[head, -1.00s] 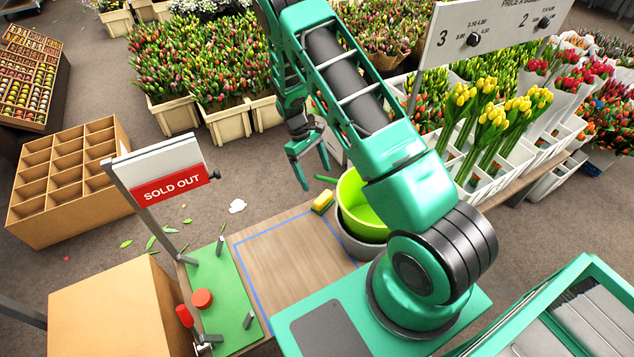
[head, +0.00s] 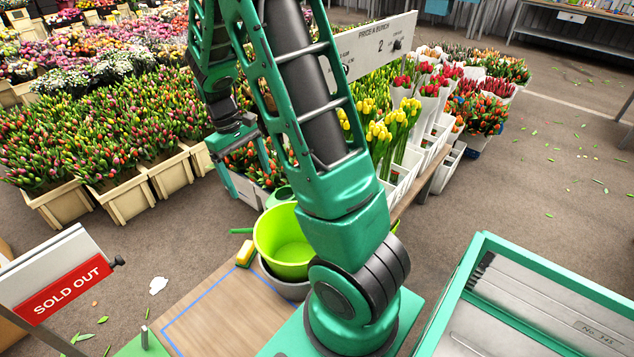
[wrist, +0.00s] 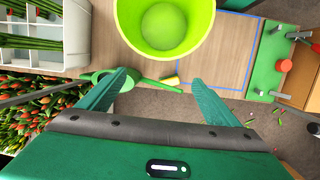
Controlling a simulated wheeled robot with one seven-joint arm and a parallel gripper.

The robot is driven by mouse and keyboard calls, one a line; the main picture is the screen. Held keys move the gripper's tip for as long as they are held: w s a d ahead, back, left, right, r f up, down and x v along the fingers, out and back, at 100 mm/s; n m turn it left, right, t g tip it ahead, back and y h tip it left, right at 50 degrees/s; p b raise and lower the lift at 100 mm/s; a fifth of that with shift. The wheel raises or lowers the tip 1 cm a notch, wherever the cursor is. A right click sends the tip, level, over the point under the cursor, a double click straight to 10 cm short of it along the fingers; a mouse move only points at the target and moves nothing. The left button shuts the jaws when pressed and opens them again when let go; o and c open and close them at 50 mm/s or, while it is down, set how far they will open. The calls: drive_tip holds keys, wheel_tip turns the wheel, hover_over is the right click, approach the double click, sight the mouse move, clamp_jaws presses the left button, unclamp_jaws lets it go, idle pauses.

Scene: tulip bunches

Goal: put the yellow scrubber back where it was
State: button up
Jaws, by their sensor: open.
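The yellow scrubber (head: 245,253) lies on the wooden tabletop near a corner of the blue taped outline, close beside the buckets. It also shows in the wrist view (wrist: 170,81), near the table's edge and below the lime green bucket (wrist: 165,22). In the head view the lime bucket (head: 287,240) sits in a grey one (head: 281,287). My gripper (head: 243,172) is open and empty, above and beyond the scrubber. In the wrist view its two fingers (wrist: 160,78) stand wide apart, with the scrubber between them in the picture; the height gap cannot be told.
White tulip buckets (head: 410,165) stand right of the arm. The wooden tabletop (head: 220,310) inside the blue outline is clear. A SOLD OUT sign (head: 62,285) stands left.

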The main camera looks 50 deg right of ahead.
drive_tip(key=s+r+m+t, duration=0.1)
drive_tip(key=s+r, duration=0.3)
drive_tip(key=s, duration=0.4)
drive_tip(key=s+a+r+m+t, duration=0.1)
drive_tip(key=s+r+m, duration=0.2)
drive_tip(key=s, duration=0.6)
drive_tip(key=s+r+m, duration=0.2)
drive_tip(key=s+r, duration=0.3)
drive_tip(key=s, duration=0.4)
drive_tip(key=shift+a+r+t+y, duration=0.15)
drive_tip(key=shift+r+t+y, duration=0.1)
drive_tip(key=shift+t+y, duration=0.15)
drive_tip(key=shift+w, duration=0.1)
